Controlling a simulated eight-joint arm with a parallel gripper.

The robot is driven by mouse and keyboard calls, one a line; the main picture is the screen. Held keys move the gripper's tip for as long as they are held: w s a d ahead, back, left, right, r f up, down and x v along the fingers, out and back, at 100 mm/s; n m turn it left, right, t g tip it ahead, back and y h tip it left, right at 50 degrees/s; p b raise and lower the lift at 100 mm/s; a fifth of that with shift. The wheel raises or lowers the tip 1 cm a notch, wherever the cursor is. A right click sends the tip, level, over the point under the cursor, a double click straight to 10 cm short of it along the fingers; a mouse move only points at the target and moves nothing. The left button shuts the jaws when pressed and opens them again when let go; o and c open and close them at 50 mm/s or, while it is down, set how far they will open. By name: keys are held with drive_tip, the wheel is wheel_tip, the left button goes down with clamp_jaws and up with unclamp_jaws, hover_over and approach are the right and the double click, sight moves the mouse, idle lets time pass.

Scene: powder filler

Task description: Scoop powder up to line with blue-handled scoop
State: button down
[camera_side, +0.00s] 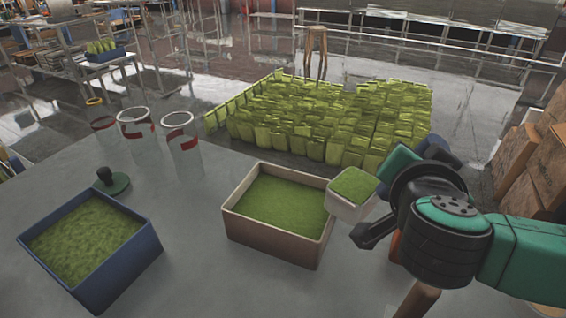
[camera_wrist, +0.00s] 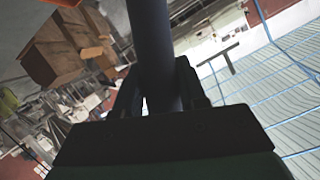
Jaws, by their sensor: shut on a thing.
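My gripper (camera_side: 388,198) is at the right in the side view, shut on the scoop's dark blue handle, which shows between the fingers in the wrist view (camera_wrist: 158,45). The scoop's pale square cup (camera_side: 346,208) holds green powder, heaped to about its rim, and looks roughly level. It appears beside the right rim of the tan box (camera_side: 275,247), which holds green powder; I cannot tell its height. A blue box (camera_side: 125,268) with green powder stands at the left. Three clear tubes with red bands (camera_side: 184,150) stand behind; no powder shows in them.
A dark green disc with a black knob (camera_side: 112,183) lies near the blue box. A brown rod (camera_side: 416,300) shows partly hidden below my gripper. Many green bags (camera_side: 320,120) fill the floor beyond the table. The table between the two boxes is clear.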

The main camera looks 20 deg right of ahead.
drive_tip(key=s+d+m+g+y, duration=0.3)
drive_tip(key=s+d+g, duration=0.1)
drive_tip(key=d, duration=0.4)
drive_tip(key=shift+s+d+r, duration=0.15)
drive_tip(key=shift+s+d, duration=0.15)
drive_tip(key=shift+s, duration=0.5)
drive_tip(key=shift+d+m+g, duration=0.15)
drive_tip(key=shift+m+g, duration=0.15)
drive_tip(key=shift+w+d+y, duration=0.15)
drive_tip(key=shift+d+y, duration=0.25)
drive_tip(key=shift+y, duration=0.3)
drive_tip(key=shift+w+d+f+g+y, duration=0.1)
drive_tip(key=shift+d+f+g+y, duration=0.2)
drive_tip(key=shift+f+y, duration=0.1)
